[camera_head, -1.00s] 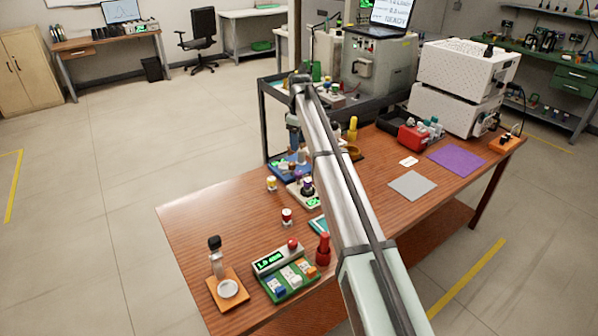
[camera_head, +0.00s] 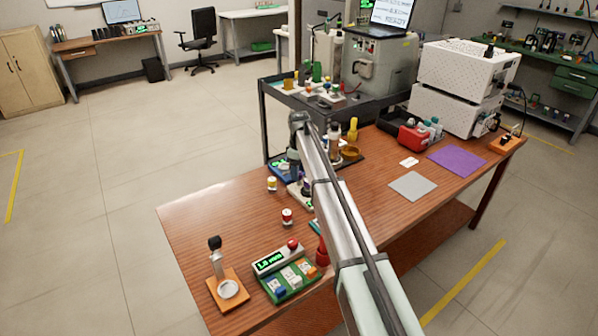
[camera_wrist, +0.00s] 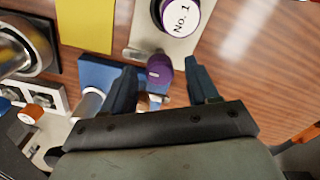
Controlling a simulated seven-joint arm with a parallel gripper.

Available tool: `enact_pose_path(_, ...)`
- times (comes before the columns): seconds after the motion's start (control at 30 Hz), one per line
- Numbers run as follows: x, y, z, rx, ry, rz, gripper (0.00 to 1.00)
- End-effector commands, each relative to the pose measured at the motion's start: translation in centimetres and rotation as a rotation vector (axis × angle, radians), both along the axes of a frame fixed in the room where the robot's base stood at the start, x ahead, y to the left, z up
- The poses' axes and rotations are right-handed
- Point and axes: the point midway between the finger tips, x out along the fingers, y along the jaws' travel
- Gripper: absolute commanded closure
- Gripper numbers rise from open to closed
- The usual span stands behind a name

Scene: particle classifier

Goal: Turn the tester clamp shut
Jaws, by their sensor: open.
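The tester (camera_head: 298,197) is a pale unit on the wooden table, partly hidden behind my arm in the head view. In the wrist view its pale plate (camera_wrist: 185,42) carries a round holder with a purple rim and a white "No. 1" label (camera_wrist: 180,18). A purple-knobbed lever (camera_wrist: 159,68), apparently the clamp handle, sticks up beside the plate. My gripper (camera_wrist: 162,84) is open, its two dark fingers on either side of the knob with gaps showing. I cannot tell whether the clamp is turned shut. The fingertips are hidden in the head view.
A blue unit (camera_wrist: 95,72) and a yellow pad (camera_wrist: 85,22) lie close on the left of the wrist view. Small red and yellow vials (camera_head: 287,216) stand nearby. A green tray (camera_head: 291,280) is at the front.

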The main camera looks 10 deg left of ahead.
Motion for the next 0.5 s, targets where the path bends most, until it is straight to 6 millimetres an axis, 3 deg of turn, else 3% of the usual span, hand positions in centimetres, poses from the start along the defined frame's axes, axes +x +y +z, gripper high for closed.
enact_pose_path(0.37, 0.01, 0.00, -0.47, 0.000, -0.001, 0.000, 0.41)
enact_pose_path(0.5, 0.01, 0.00, -0.46, 0.000, 0.000, 0.000, 0.52)
